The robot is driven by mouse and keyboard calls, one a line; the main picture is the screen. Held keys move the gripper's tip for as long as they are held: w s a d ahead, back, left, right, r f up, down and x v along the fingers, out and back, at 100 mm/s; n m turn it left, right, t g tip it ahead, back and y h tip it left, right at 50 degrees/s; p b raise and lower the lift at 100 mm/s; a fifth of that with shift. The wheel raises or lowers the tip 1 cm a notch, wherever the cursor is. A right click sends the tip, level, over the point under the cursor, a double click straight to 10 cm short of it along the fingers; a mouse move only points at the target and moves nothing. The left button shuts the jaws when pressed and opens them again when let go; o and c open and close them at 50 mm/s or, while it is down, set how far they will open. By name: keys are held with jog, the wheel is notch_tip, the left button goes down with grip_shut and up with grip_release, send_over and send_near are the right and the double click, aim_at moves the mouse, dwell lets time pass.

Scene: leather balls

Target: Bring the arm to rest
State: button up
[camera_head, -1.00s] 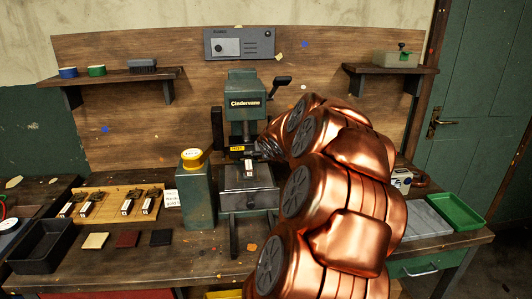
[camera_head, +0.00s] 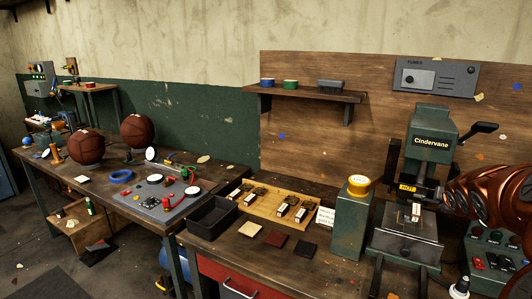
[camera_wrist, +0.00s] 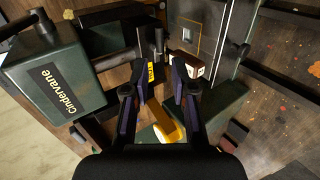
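My arm enters the head view from the right edge, copper-coloured, and reaches toward the green Cindervane press (camera_head: 432,135). My gripper (camera_wrist: 164,70) shows large in the wrist view, its two dark fingers apart with a gap between them and nothing held. A small stamp block with a white end (camera_wrist: 197,68) sits just beyond the right fingertip; in the head view a small block (camera_head: 416,212) stands on the press below the HOT label. The press head also shows in the wrist view (camera_wrist: 50,85). In the head view my fingertips are small and hard to make out.
A green post with a yellow cap (camera_head: 358,187) stands just left of the press. A wooden rack (camera_head: 268,207) with several stamps, a black tray (camera_head: 212,217) and leather swatches (camera_head: 276,241) lie further left. Two brown balls (camera_head: 137,130) rest on the left bench. A control box (camera_head: 492,255) is at right.

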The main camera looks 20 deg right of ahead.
jog(key=w+a+f+m+g+y, duration=0.1)
jog(key=w+a+f+m+y, duration=0.15)
jog(key=a, duration=1.05)
jog(key=w+a+f+m+g+y, duration=0.15)
jog(key=a+f, duration=0.25)
jog(key=a, duration=0.9)
jog(key=s+a+f+m+g+y, duration=0.1)
jog(key=s+a+f+g+y, duration=0.1)
jog(key=s+a, duration=0.8)
jog(key=s+a+f+m+g+y, duration=0.2)
jog(key=s+a+f+g, duration=0.1)
jog(key=s+a, duration=0.8)
jog(key=a+g, duration=0.1)
jog(key=a, duration=0.3)
jog(key=shift+a+f+m+y, duration=0.3)
jog(key=shift+y, duration=0.1)
